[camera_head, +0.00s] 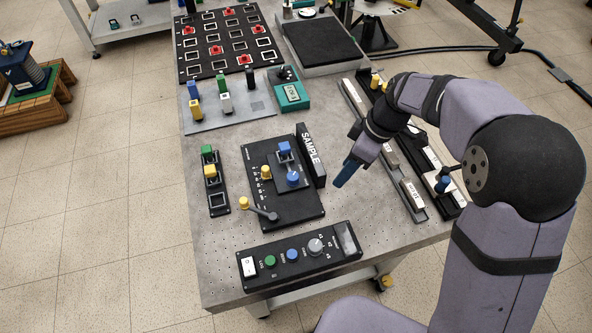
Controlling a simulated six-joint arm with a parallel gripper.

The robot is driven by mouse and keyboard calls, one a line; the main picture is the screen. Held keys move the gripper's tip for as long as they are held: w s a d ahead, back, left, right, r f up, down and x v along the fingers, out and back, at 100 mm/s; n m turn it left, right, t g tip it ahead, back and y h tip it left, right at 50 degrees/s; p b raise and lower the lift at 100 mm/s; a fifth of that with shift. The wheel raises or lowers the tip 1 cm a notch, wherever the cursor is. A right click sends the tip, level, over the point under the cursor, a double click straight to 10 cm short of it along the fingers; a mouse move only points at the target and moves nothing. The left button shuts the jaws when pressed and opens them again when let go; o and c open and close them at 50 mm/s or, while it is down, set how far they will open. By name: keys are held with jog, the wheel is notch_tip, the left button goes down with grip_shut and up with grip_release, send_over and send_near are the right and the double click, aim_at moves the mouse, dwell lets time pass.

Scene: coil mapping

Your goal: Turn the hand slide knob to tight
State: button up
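No label for the hand slide knob is readable, so I cannot tell which knob it is. A round blue knob (292,178) sits on a small slide plate on the black panel (262,205), in front of the upright SAMPLE plate. Another blue-topped knob (441,184) stands at the near end of the rails on the right, partly beside my arm. Their tight or loose settings are too small to read. My gripper (343,178) points down in the air between the black panel and the rails, apart from both knobs. Its fingers are seen edge-on and their gap is hidden.
The SAMPLE plate (311,155) stands close left of my gripper. A control box (299,257) lies in front. Long rails (412,192) run at right. Bare table (365,222) lies between.

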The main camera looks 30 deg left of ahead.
aim_at(293, 175)
jog(key=s+a+n, duration=0.1)
jog(key=a+n, duration=0.5)
jog(key=a, duration=0.4)
jog(key=shift+g+y, duration=0.4)
jog(key=shift+p+x, duration=1.35)
jog(key=shift+x, duration=2.6)
jog(key=shift+w+d, duration=0.1)
jog(key=c, duration=1)
